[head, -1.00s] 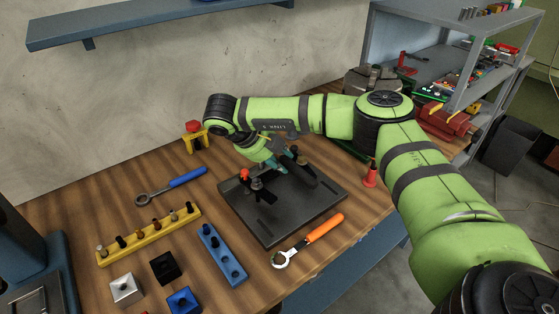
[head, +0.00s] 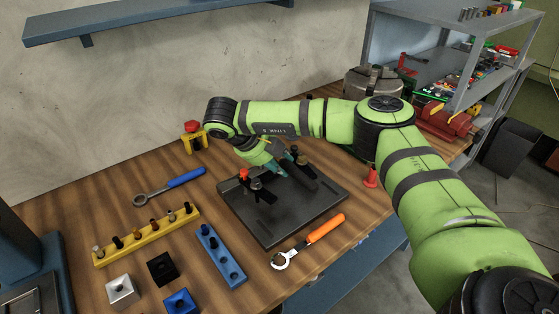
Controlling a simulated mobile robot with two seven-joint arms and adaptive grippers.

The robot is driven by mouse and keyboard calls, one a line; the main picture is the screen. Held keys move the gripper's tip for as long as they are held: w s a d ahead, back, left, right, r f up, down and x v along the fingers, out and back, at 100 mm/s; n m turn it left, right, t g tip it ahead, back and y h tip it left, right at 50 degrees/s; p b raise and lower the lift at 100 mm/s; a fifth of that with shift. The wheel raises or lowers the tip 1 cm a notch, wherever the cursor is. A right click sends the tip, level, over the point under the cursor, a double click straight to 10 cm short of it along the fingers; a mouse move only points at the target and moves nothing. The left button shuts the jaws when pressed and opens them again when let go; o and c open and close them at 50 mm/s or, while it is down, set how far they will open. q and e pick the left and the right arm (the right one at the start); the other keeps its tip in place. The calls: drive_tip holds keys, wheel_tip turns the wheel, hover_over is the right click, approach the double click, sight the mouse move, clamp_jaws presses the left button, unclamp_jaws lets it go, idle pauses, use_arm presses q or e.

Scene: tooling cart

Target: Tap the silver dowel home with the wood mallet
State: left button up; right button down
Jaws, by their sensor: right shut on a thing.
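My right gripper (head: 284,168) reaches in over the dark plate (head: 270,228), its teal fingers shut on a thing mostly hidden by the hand. A dark, bar-like piece (head: 305,180) shows by the fingertips; I cannot tell whether it is the mallet's handle or part of the plate's fittings. No mallet head shows clearly. A small silvery pin (head: 97,251), possibly the silver dowel, stands at the left end of the yellow rack (head: 152,239), well left of the gripper. My left gripper is not in view.
A blue-handled wrench (head: 182,179), an orange-handled wrench (head: 320,231), a blue holed strip (head: 222,262), and silver (head: 121,290), black (head: 161,268) and blue (head: 181,302) blocks lie on the bench. A red-tipped clamp (head: 246,176) stands on the plate. A red cone (head: 370,178) stands right.

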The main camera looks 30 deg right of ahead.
wheel_tip(320, 180, down, 4)
drive_tip(key=shift+r+b, duration=0.2)
drive_tip(key=shift+b, duration=0.65)
drive_tip(key=shift+r+p, duration=0.4)
wheel_tip(320, 180, up, 4)
drive_tip(key=shift+f+p, duration=0.15)
drive_tip(key=shift+p, duration=0.8)
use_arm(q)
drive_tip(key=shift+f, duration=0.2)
use_arm(e)
drive_tip(key=shift+f, duration=0.1)
drive_tip(key=shift+w+d, duration=0.1)
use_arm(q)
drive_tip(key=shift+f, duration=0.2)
